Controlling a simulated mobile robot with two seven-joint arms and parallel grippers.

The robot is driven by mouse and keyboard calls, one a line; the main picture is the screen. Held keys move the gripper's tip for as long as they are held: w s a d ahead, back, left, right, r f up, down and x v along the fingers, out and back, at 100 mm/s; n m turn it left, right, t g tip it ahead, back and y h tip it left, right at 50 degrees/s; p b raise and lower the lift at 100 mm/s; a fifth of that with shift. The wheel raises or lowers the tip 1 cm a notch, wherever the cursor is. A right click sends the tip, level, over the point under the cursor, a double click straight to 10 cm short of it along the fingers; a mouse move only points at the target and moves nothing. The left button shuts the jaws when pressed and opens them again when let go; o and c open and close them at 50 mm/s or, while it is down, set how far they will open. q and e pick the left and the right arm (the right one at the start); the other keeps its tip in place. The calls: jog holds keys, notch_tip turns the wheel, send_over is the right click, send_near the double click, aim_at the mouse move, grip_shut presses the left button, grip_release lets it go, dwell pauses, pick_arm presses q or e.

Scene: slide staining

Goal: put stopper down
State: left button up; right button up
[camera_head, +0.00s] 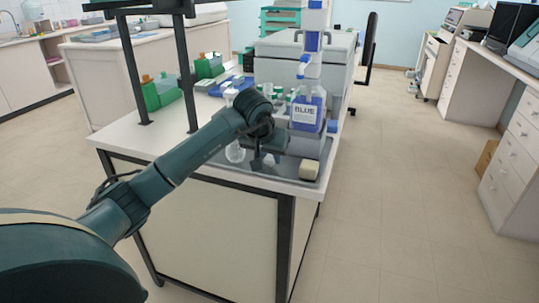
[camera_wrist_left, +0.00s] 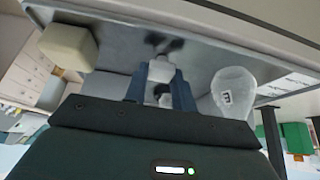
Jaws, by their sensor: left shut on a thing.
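My left gripper (camera_head: 262,163) is over the front end of the bench, with its fingers pointing down. In the left wrist view its blue-grey fingers (camera_wrist_left: 160,92) are shut on a small pale grey piece, which looks like the stopper (camera_wrist_left: 161,70). The stopper is held just above the grey tray surface (camera_wrist_left: 120,18), with a dark shadow or spot beyond it. A clear glass flask (camera_head: 235,154) stands left of the gripper; it also shows in the left wrist view (camera_wrist_left: 234,92) with a label. My right gripper is not in view.
A cream block (camera_head: 309,170) sits at the tray's right corner, and it also shows in the left wrist view (camera_wrist_left: 68,46). A bottle labelled BLUE (camera_head: 306,112) stands behind the gripper. Green boxes (camera_head: 160,92) and a dark frame (camera_head: 187,65) stand at the left.

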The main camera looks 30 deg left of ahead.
pick_arm(q)
jog(key=shift+f, duration=0.2)
jog(key=o, duration=0.9)
jog(key=shift+o, duration=0.2)
jog(key=shift+r, duration=0.1)
jog(key=shift+r, duration=0.2)
jog(key=v, duration=1.2)
jog(key=shift+p, duration=0.3)
jog(key=shift+f, duration=0.1)
